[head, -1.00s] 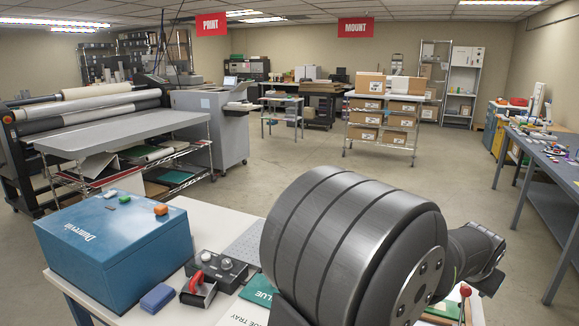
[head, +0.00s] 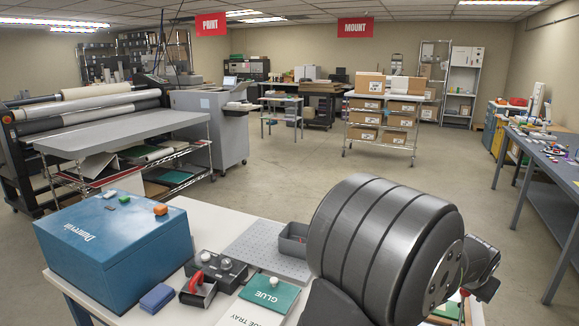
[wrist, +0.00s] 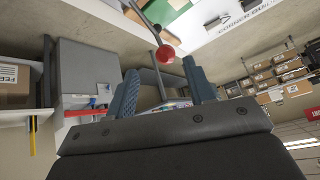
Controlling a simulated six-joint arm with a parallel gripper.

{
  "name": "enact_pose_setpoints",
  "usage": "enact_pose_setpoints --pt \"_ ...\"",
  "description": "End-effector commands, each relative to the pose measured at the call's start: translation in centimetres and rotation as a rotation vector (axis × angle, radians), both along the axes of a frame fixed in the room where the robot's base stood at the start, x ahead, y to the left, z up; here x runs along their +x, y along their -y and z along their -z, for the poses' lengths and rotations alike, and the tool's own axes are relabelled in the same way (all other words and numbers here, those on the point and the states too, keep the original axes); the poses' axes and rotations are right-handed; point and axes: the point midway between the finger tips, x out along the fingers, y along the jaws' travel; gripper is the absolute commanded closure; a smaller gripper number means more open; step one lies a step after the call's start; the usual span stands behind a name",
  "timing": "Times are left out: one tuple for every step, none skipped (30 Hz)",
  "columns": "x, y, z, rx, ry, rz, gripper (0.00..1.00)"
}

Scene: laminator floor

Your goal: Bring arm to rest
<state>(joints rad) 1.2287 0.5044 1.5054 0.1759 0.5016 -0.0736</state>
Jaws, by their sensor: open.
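My arm (head: 385,250) rises large over the right part of the white table in the head view. A dark link of it reaches to the right, and the fingertips are hidden there. In the wrist view my gripper (wrist: 161,82) shows two blue-grey fingers spread apart, with nothing seen held between them. A red ball on a metal rod (wrist: 165,54) appears beyond the fingers; I cannot tell how far it is from them.
The white table (head: 215,222) bears a blue box (head: 115,250), a grey control box (head: 217,268), a red-handled tool (head: 197,288), a blue block (head: 157,297), a green glue pad (head: 268,294) and a grey bin (head: 293,240). A workbench (head: 545,150) stands at right. Floor between is clear.

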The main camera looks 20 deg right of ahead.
Motion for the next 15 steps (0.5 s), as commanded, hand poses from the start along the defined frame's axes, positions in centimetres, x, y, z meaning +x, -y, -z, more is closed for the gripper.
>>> enact_pose_setpoints --pt "0.3 0.4 0.8 0.002 -0.001 0.0 0.51" --pt "0.4 0.7 1.2 0.003 -0.001 0.0 0.51" --pt "0.6 1.0 1.7 0.003 -0.001 0.0 0.51" --pt "0.8 1.3 2.1 0.002 -0.001 -0.001 0.51" --pt "0.9 1.6 2.5 0.001 0.0 -0.002 0.51" --pt "1.1 1.9 3.0 0.001 0.0 -0.002 0.51" --pt "1.2 2.1 3.4 0.001 0.0 -0.002 0.51" --pt "1.4 2.4 3.8 0.002 0.0 -0.002 0.51" --pt "1.6 2.7 4.2 0.0 0.0 -0.001 0.51" --pt "1.7 3.0 4.6 0.0 0.0 -0.001 0.51" --pt "1.8 3.2 5.0 0.0 0.0 -0.001 0.51" --pt "2.2 3.6 5.3 -0.002 0.001 -0.003 0.51" --pt "2.6 4.0 5.4 -0.002 0.001 -0.003 0.51" --pt "2.9 4.3 5.7 -0.002 0.001 -0.003 0.51" --pt "3.3 4.7 5.9 -0.002 0.002 -0.002 0.51"
